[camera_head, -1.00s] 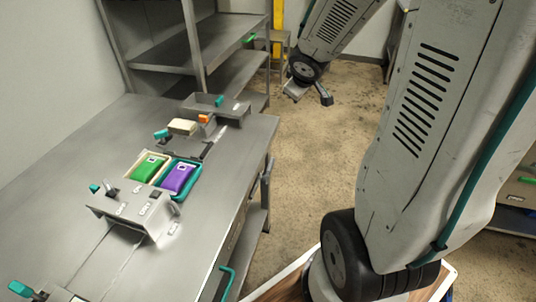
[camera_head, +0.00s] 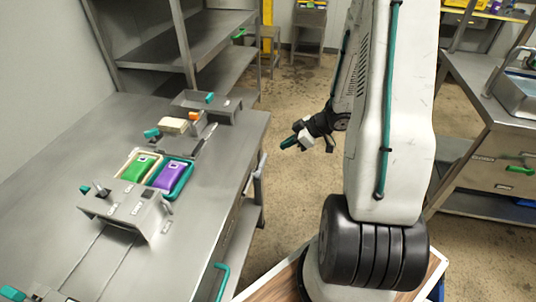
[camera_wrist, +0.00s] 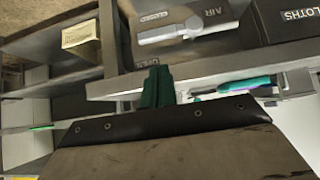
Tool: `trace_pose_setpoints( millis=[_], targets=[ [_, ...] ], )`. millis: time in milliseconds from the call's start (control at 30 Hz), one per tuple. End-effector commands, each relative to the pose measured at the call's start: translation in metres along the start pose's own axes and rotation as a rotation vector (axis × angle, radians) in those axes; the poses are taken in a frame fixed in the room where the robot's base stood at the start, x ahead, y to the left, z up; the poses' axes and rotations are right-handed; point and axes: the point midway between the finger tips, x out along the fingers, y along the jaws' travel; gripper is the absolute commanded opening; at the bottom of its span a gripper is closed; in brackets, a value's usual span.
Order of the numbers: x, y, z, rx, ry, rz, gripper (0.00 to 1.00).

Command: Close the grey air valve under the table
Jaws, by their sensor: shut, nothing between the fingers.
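The grey air valve shows in the wrist view as a light grey lever (camera_wrist: 188,32) on a grey housing marked AIR and CLOSED (camera_wrist: 218,12). I cannot tell from its angle whether it is closed. My gripper's teal fingers (camera_wrist: 157,86) are shut and empty, just below the lever in the picture; a gap in depth is hard to judge. In the head view my gripper (camera_head: 289,142) is beside the right side of the steel table (camera_head: 215,165). The valve is not visible in the head view.
A black box marked CLOTHS (camera_wrist: 290,20) is right of the valve, a cream box (camera_wrist: 80,35) left. A teal-handled thing (camera_wrist: 243,86) lies near the fingers. On the table are a green pack (camera_head: 140,167) and a purple pack (camera_head: 170,174). Floor (camera_head: 290,90) is open beyond my gripper.

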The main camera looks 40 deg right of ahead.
Motion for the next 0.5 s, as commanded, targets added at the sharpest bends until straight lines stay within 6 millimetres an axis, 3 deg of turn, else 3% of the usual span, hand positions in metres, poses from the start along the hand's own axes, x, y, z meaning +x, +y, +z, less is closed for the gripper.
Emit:
trace_pose_setpoints(
  millis=[167, 500],
  targets=[
    [0.015, 0.000, 0.000, -0.001, 0.000, -0.002, 0.00],
    [0.075, -0.001, 0.000, -0.001, -0.001, -0.003, 0.00]
  ],
)
